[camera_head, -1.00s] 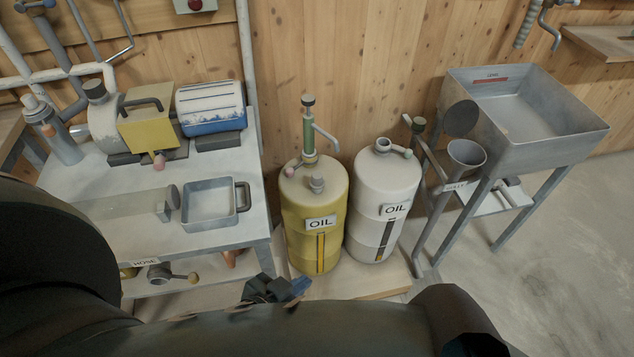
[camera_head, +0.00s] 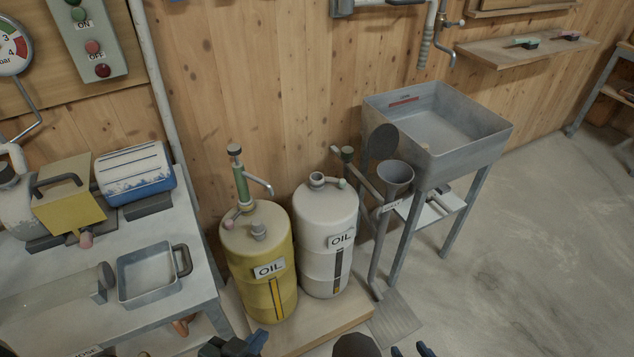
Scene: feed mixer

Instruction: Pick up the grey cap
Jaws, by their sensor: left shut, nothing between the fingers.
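A small grey cap (camera_head: 259,230) sits on top of the yellow oil drum (camera_head: 260,295), in front of the green hand pump (camera_head: 241,184). The white oil drum (camera_head: 325,215) stands beside it on the right, with a round grey fitting (camera_head: 316,180) on its top. My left gripper (camera_head: 236,346) is at the bottom edge, below and in front of the yellow drum, apart from the cap; it is shut and empty. My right gripper (camera_head: 412,350) barely shows at the bottom edge, right of the drums; its jaws are mostly cut off.
Both drums stand on a wooden platform (camera_head: 300,333). A bench with a grey tray (camera_head: 148,275) and a yellow machine (camera_head: 68,207) is at the left. The floor beyond is free.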

